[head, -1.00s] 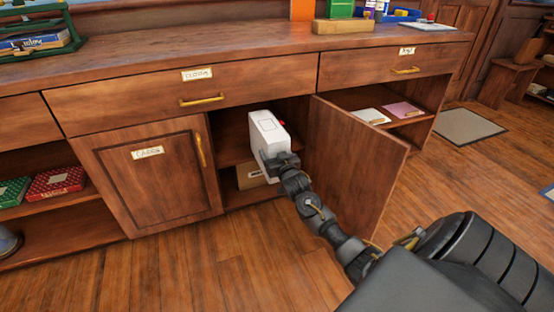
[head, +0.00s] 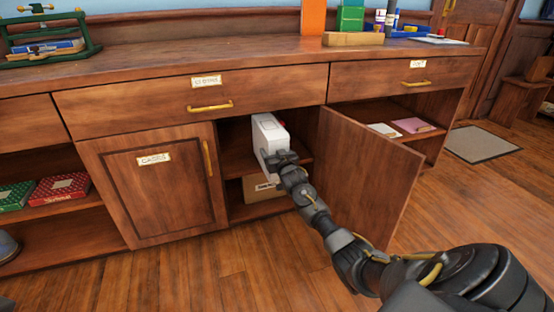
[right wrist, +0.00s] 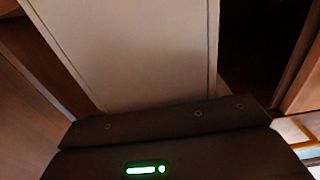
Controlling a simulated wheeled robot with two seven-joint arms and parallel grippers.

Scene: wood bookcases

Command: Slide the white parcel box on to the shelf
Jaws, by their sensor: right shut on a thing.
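The white parcel box (head: 268,140) stands upright at the opening of the middle cupboard, partly inside it. My right gripper (head: 280,158) is shut on the near side of the box. In the right wrist view the pale face of the box (right wrist: 135,50) fills the middle, right beyond the dark gripper body (right wrist: 160,130). The cupboard's shelf (head: 238,160) lies around the level of the box's lower part. Whether the box touches the shelf is hidden. My left gripper does not show.
The open cupboard door (head: 362,185) stands just right of my right arm. A closed door (head: 150,185) is on the left. A brown carton (head: 262,188) sits below the shelf. The drawer (head: 200,95) is above the opening. Floor in front is clear.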

